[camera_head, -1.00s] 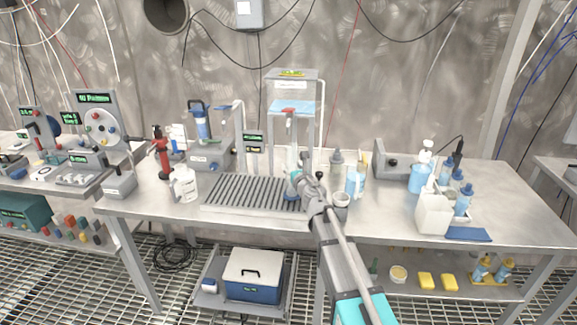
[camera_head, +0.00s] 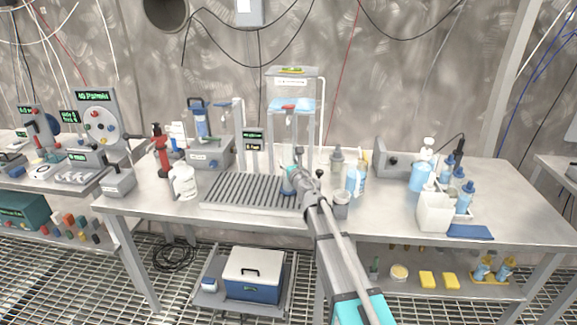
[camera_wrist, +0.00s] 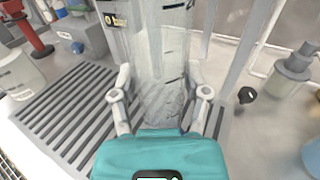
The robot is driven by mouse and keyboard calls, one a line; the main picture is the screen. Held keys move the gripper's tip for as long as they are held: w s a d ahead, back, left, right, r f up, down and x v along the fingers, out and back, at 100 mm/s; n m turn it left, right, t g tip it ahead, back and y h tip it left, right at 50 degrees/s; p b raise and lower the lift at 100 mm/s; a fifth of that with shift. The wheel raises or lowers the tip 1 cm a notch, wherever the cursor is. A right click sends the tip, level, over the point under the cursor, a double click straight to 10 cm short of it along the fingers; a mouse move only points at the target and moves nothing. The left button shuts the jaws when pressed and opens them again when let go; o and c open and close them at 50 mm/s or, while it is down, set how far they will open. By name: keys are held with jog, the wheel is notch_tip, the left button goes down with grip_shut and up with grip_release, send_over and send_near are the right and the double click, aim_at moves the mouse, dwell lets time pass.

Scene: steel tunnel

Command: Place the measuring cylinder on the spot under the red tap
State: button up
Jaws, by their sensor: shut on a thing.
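The measuring cylinder (camera_wrist: 160,65) is clear, with dark graduation marks, and stands roughly upright between my fingers in the wrist view. My gripper (camera_wrist: 160,98) is shut on it. In the head view my gripper (camera_head: 289,172) is at the right end of the slatted drain grate (camera_head: 240,192), in front of the tap stand, and hides much of the cylinder. The red tap (camera_head: 288,107) is above and behind the gripper, under the clear tank (camera_head: 292,90). The spot under the tap is hidden, and I cannot tell whether the cylinder's base touches the grate.
A small cup (camera_head: 341,205) and several bottles (camera_head: 355,178) stand just right of my gripper. A white bottle (camera_head: 184,183) stands left of the grate. A black display (camera_head: 254,140) is beside the stand.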

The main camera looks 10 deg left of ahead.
jog(key=shift+f, duration=0.2)
jog(key=o, duration=1.2)
jog(key=shift+r, duration=0.1)
jog(key=shift+r, duration=0.15)
jog(key=v, duration=1.2)
